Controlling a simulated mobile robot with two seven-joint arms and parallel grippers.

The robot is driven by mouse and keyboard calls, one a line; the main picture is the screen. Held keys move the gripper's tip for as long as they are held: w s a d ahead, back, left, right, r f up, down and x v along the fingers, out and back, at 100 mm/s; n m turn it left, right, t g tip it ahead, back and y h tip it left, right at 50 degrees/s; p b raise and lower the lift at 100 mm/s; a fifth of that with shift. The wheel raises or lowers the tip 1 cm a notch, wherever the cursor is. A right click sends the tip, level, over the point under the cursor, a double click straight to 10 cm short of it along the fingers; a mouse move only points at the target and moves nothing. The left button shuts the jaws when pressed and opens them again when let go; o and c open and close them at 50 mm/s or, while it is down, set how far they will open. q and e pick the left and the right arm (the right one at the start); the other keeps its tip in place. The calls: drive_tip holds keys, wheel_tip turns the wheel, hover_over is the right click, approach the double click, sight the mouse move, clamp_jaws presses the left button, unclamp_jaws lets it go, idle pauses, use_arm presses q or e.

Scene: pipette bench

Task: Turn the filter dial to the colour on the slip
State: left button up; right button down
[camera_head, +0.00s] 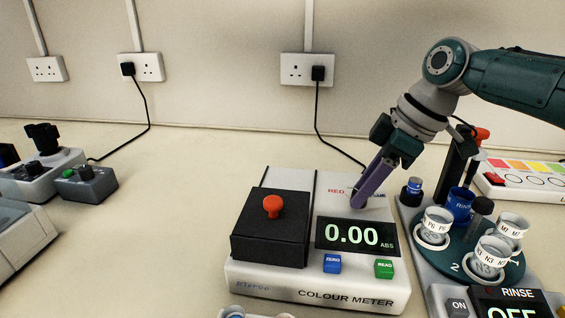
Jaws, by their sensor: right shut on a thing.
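The white colour meter (248,274) stands on the bench at the lower middle. Its display (345,236) reads 0.00 ABS. At the meter's back right, the label RED shows, and another label is partly covered, with only its end showing. My right gripper (358,203) reaches down there, its purple fingers closed between the labels, on what seems to be the filter dial. The fingers hide the dial, so its pointer setting cannot be read. I cannot make out a slip with a colour. My left gripper is not in view.
A black lid with a red knob (272,207) covers the meter's left part. Blue ZERO (332,263) and green READ (384,269) buttons sit in front. A carousel (459,266) with several cups stands close at right.

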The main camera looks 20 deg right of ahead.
drive_tip(key=c, duration=0.6)
unclamp_jaws()
drive_tip(key=p+v, duration=0.1)
drive_tip(key=v, duration=0.9)
drive_tip(key=shift+a, duration=0.1)
